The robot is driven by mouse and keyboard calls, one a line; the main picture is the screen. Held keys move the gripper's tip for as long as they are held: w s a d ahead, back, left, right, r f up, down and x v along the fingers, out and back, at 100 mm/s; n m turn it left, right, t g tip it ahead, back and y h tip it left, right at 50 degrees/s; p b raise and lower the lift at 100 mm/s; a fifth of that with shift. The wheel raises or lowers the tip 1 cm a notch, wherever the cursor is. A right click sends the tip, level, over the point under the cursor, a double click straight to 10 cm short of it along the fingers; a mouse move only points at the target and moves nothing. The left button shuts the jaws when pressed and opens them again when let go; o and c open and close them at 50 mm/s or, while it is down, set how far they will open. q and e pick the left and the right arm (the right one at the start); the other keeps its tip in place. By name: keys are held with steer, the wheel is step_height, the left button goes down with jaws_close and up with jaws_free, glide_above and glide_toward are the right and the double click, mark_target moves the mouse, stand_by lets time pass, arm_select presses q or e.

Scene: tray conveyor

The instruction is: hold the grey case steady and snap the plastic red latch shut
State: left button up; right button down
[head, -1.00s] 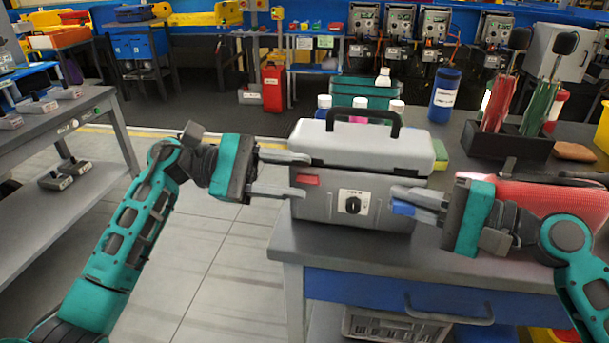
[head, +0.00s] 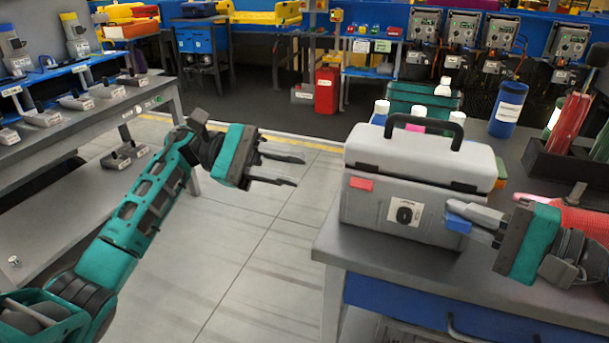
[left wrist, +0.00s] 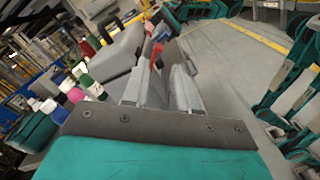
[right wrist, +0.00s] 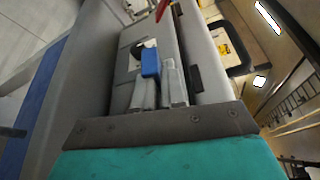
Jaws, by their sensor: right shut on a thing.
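The grey case (head: 392,207) stands on the grey table with its lid (head: 425,155) down and its black handle up. The red latch (head: 361,184) is at the left of its front; in the left wrist view the red latch (left wrist: 157,52) appears to stick out from the case. The blue latch (head: 459,223) is at the right of the front. My right gripper (head: 468,217) is shut on the blue latch, which also shows in the right wrist view (right wrist: 151,62). My left gripper (head: 292,168) is open and empty, left of the case and apart from it.
Bottles (head: 445,87) and a green bin (head: 420,97) stand behind the case. A blue bottle (head: 508,107) and a dark tool holder (head: 565,165) are at the right. A red mesh roll (head: 585,222) lies behind my right gripper. Open floor lies left of the table.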

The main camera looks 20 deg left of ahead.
arm_select(q)
steer(key=s+d+n+g+h, duration=0.1)
steer(key=n, duration=0.1)
steer(key=s+d+n+g+h, duration=0.1)
steer(key=s+d+n, duration=0.1)
steer(key=s+d+f+n+h, duration=0.1)
steer(key=d+n, duration=0.1)
steer(key=n, duration=0.1)
steer(key=shift+s+f+g, duration=0.1)
steer(key=shift+s+g, duration=0.15)
steer(key=shift+g, duration=0.15)
jaws_close()
steer(key=t+y, duration=2.1)
steer(key=t, duration=0.9)
glide_toward(362, 187)
steer(key=shift+n, duration=0.4)
steer(key=x, duration=0.6)
steer(key=shift+w+a, duration=0.2)
steer(key=shift+a, duration=0.1)
